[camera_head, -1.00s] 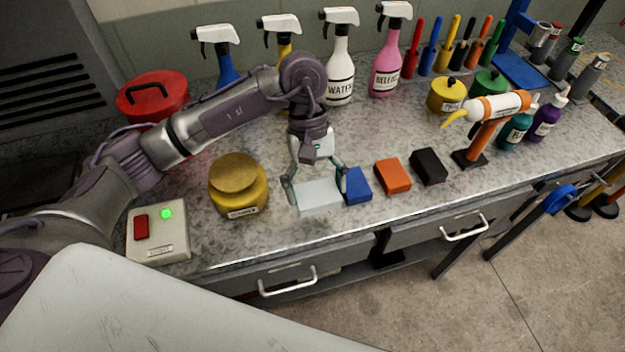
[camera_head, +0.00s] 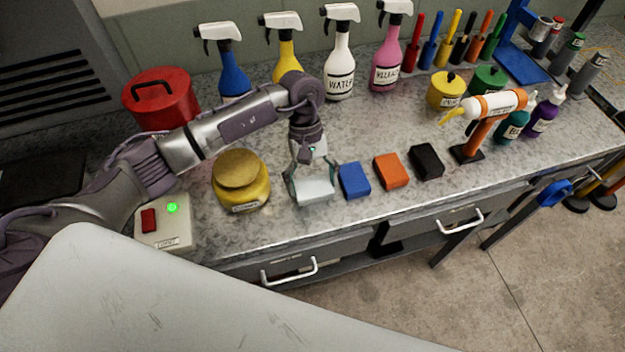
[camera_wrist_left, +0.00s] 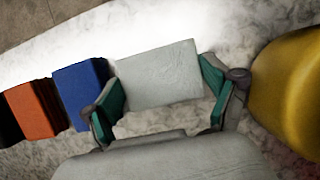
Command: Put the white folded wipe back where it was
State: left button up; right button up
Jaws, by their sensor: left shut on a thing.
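The white folded wipe (camera_head: 314,190) is at the front of the grey bench, between the yellow tin and the blue block. My left gripper (camera_head: 312,194) points down and is shut on the wipe, with a finger at each side of it. In the left wrist view the wipe (camera_wrist_left: 160,72) sits between the two green finger pads of the gripper (camera_wrist_left: 162,92). I cannot tell whether its underside touches the bench. My right gripper is not in view.
A blue block (camera_head: 354,180), an orange block (camera_head: 391,171) and a black block (camera_head: 427,161) stand in a row to the right. A yellow tin (camera_head: 241,181) stands close on the left. Spray bottles (camera_head: 340,70) line the back. The bench's front edge is near.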

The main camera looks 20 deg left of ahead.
pick_arm(q)
jog(key=shift+f, duration=0.2)
jog(key=o, duration=0.8)
jog(key=shift+r, duration=0.1)
jog(key=shift+o, duration=0.4)
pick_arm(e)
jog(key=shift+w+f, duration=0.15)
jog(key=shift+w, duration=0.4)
pick_arm(q)
jog(key=shift+r, duration=0.2)
jog(key=shift+w+a+r, duration=0.1)
jog(key=shift+w+r, duration=0.05)
jog(key=b+v, duration=0.4)
jog(key=v, duration=0.7)
jog(key=shift+r, duration=0.25)
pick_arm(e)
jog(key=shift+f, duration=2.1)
pick_arm(q)
jog(key=shift+a, duration=0.1)
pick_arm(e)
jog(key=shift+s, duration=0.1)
